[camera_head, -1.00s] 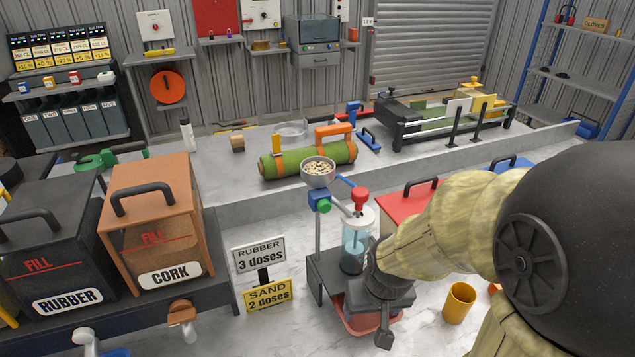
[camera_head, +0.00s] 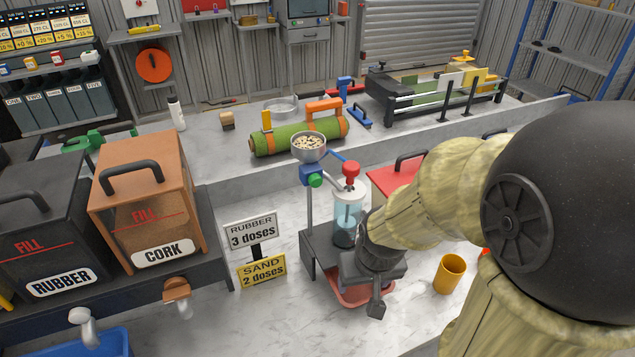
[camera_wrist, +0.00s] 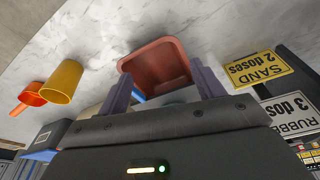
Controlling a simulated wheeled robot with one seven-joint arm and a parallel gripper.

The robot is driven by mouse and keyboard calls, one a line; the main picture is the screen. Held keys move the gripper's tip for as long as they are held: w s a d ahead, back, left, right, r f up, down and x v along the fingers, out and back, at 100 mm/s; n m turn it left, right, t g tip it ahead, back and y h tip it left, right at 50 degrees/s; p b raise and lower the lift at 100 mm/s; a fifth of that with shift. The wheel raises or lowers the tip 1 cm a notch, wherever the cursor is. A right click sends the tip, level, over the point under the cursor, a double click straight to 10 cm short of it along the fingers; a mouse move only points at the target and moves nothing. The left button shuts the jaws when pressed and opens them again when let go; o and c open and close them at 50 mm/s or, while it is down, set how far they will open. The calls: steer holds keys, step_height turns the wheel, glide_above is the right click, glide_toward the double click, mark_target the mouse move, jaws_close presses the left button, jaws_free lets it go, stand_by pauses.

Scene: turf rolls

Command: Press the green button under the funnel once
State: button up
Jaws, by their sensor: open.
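The green button (camera_head: 315,180) is on a blue block (camera_head: 309,174) directly under the grey funnel (camera_head: 309,147), which holds pale pieces. A clear vessel with bluish contents (camera_head: 349,217) and a red top stands right of the funnel's post. My gripper (camera_head: 376,302) is low and to the right of the button, in front of the vessel's dark stand and apart from the button. The wrist view shows its two fingers (camera_wrist: 163,90) apart with nothing held. A reddish tray (camera_wrist: 155,62) shows beyond them; the green button does not show there.
Signs (camera_head: 262,272) reading rubber 3 doses and sand 2 doses stand left of the stand. A cork bin (camera_head: 145,205) and a rubber bin (camera_head: 45,240) are farther left. A yellow cup (camera_head: 449,273) stands at right. A green turf roll (camera_head: 290,138) lies behind.

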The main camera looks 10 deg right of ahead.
jaws_close()
stand_by(1.5)
